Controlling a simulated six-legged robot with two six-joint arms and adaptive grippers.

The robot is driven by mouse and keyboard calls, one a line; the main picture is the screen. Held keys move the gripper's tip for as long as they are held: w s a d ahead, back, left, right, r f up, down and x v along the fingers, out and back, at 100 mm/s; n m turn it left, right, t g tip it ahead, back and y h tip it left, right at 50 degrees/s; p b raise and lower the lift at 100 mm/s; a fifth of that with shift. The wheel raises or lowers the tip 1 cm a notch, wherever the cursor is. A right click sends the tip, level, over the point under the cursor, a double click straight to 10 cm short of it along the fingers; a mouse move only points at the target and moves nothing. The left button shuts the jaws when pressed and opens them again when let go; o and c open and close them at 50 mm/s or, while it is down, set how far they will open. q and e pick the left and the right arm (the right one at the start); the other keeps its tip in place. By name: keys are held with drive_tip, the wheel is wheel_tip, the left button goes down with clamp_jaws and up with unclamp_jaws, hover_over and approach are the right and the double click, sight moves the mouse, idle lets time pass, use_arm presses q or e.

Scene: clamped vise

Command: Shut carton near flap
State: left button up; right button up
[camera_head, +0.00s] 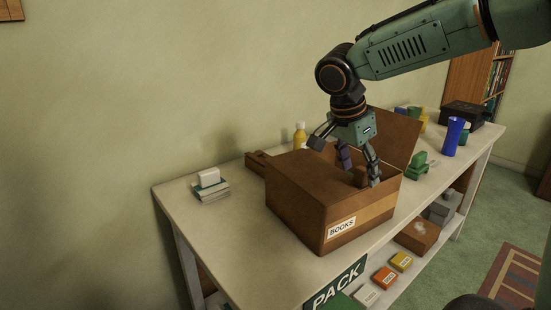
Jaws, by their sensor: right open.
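A brown cardboard carton (297,210) with a "BOOKS" label stands on the table. One flap (400,137) stands up at its back right, and a smaller brown flap piece (257,161) sticks out at its back left. A brown panel (312,174) lies nearly flat over the left part of the top; I cannot tell which flap it is. My right gripper (348,163) points down over the right part of the carton, its fingers spread. A small brown piece shows between the fingers; I cannot tell whether they touch it. My left gripper is out of view.
A stack of books (211,189) lies at the left of the table. A yellow bottle (300,136) stands behind the carton. A green object (419,164), a blue cup (453,136) and a black box (474,113) are at right. The front left tabletop is clear.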

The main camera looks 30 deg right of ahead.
drive_tip(key=p+v, duration=0.3)
drive_tip(key=v, duration=0.4)
drive_tip(key=shift+p, duration=0.4)
drive_tip(key=shift+s, duration=0.15)
idle(0.4)
